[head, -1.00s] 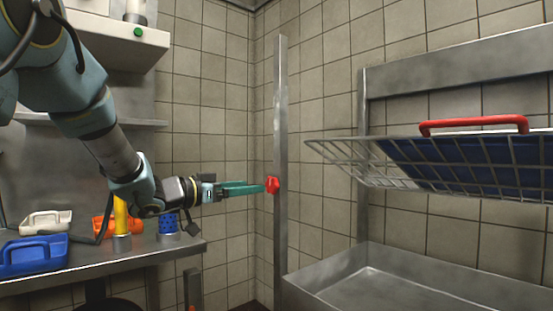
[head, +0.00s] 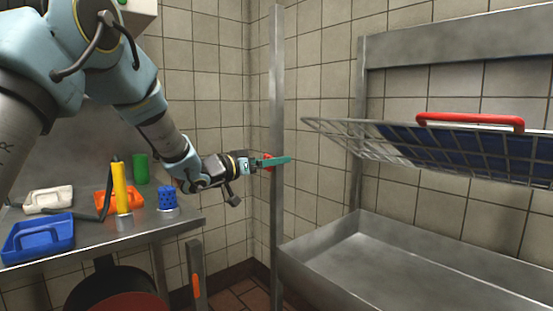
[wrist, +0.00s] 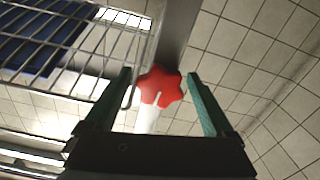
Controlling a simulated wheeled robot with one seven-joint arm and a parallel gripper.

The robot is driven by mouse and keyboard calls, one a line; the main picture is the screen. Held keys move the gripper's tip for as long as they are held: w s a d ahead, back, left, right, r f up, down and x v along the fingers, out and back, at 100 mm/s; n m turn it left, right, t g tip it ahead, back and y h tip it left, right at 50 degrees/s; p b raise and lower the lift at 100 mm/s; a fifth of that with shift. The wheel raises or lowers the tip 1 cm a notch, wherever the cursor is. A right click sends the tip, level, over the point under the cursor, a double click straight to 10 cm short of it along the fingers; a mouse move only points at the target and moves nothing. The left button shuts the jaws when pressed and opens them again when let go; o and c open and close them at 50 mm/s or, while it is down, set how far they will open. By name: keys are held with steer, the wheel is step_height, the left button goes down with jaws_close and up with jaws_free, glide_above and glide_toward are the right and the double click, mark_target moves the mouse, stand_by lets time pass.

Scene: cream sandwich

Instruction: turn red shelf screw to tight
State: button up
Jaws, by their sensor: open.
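The red shelf screw (wrist: 160,87) is a star-shaped knob on the upright metal post (head: 277,60). In the wrist view it sits between the two green fingers of my gripper (wrist: 160,92), with a gap on both sides. In the head view my gripper (head: 278,161) is at the post, and its fingers cover most of the red screw (head: 267,163). The fingers are open and hold nothing. I cannot tell whether a finger touches the post.
A tilted wire shelf (head: 345,139) with a blue tray and red handle (head: 470,121) is right of the post. A steel basin (head: 375,262) stands below it. A counter (head: 100,240) at left holds a blue bin (head: 38,237), a yellow cylinder (head: 120,190) and a blue one (head: 166,196).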

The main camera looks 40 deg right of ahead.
steer(key=shift+d, duration=0.9)
